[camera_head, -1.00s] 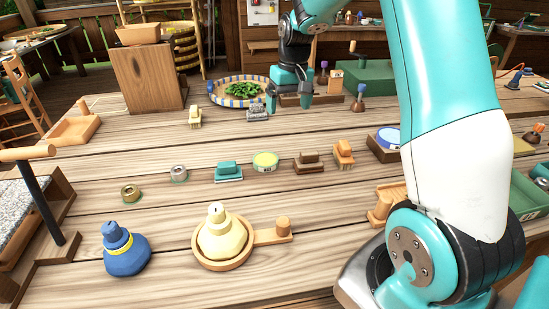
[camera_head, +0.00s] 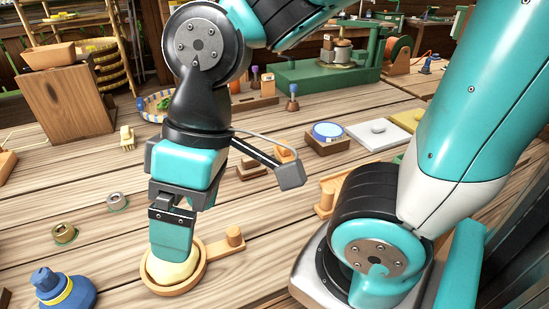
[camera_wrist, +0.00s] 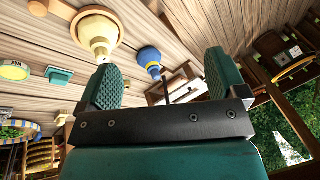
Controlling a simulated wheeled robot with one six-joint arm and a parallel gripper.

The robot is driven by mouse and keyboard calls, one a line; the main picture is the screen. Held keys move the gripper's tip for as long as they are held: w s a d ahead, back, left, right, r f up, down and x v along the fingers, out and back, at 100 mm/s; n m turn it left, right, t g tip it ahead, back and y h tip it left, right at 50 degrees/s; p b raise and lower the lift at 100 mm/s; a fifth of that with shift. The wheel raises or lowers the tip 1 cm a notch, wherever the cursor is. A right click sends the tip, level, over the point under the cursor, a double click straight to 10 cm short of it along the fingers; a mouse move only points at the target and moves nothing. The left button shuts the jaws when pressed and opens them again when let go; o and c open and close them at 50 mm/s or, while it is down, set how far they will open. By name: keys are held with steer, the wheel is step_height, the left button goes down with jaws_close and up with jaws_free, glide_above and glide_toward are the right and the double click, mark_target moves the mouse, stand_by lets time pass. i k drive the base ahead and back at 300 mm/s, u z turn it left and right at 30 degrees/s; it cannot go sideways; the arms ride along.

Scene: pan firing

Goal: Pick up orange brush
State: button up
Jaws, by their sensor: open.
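The orange brush (camera_head: 286,153) is on the table in the head view, behind my arm's forearm parts, which hide some of it. I cannot pick it out surely in the wrist view. My gripper (camera_head: 172,245) is pointed down in front of the cream flask (camera_head: 170,270), well to the left of the orange brush and nearer the camera. A brown brush (camera_head: 250,170) lies left of the orange one, partly hidden.
The cream flask stands in a round wooden holder (camera_head: 238,238) with a handle. A blue flask (camera_head: 62,291) is at the lower left. A blue-topped tin (camera_head: 327,131) sits right of the orange brush.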

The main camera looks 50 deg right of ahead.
mark_target(283, 156)
steer(key=z, duration=1.8)
steer(key=k, duration=0.5)
steer(key=z, duration=1.05)
steer(key=i, duration=0.8)
steer(key=u, duration=1.7)
